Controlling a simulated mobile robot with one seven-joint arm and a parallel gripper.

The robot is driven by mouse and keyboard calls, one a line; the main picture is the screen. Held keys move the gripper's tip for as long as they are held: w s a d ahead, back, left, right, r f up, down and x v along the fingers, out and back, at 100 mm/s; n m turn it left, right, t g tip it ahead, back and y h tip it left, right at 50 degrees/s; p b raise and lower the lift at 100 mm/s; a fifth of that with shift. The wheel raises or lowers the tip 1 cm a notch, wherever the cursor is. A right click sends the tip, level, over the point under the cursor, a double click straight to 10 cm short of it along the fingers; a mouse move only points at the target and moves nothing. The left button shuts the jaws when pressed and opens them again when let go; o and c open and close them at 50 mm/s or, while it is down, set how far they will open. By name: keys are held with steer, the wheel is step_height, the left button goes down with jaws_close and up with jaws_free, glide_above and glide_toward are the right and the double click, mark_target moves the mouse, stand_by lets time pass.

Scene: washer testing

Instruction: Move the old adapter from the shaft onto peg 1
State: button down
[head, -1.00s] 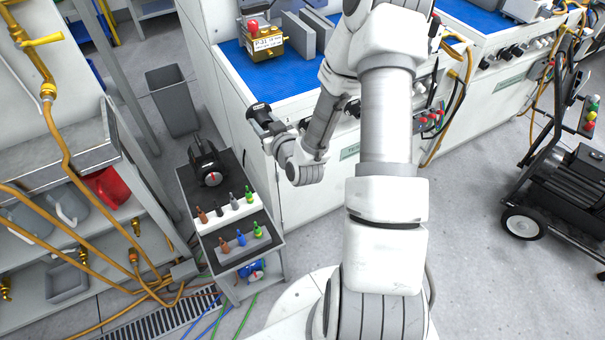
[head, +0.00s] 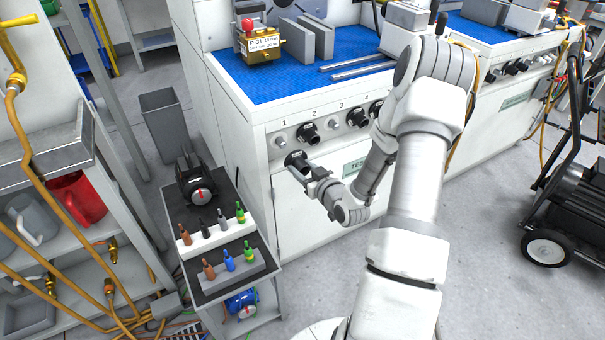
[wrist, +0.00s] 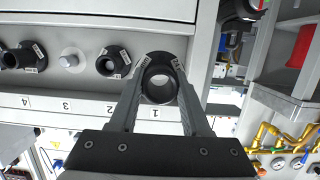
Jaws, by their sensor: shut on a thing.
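The old adapter (head: 297,160) is a black flanged ring held in my gripper (head: 312,176), in front of the white cabinet. In the wrist view the adapter (wrist: 160,62) is clamped between both fingers, its round bore facing the camera. In the head view, peg 1 (head: 281,141) is a bare light metal stub under label "1", just above and left of the adapter. The adapter appears apart from the panel in the head view. In the wrist view it covers peg 1's place, so their exact alignment cannot be told. The shaft is not clearly identifiable.
Peg 2 carries a black adapter (head: 307,132); peg 3 (head: 335,126) is bare. Peg 4 carries another black adapter (head: 357,117). Open floor lies right of my arm.

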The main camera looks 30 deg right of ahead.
mark_target(284, 147)
steer(key=shift+w+a+r, duration=0.1)
steer(key=shift+w+a, duration=0.05)
steer(key=shift+w, duration=2.75)
steer(key=shift+b, duration=0.5)
steer(key=shift+r+b+x, duration=0.25)
steer(key=shift+b+x, duration=0.3)
steer(key=shift+x, duration=0.5)
steer(key=shift+r+b+x, duration=0.25)
steer(key=shift+b+x, duration=0.3)
steer(key=shift+x, duration=0.55)
stand_by(2.1)
steer(key=shift+c, duration=1.4)
jaws_free()
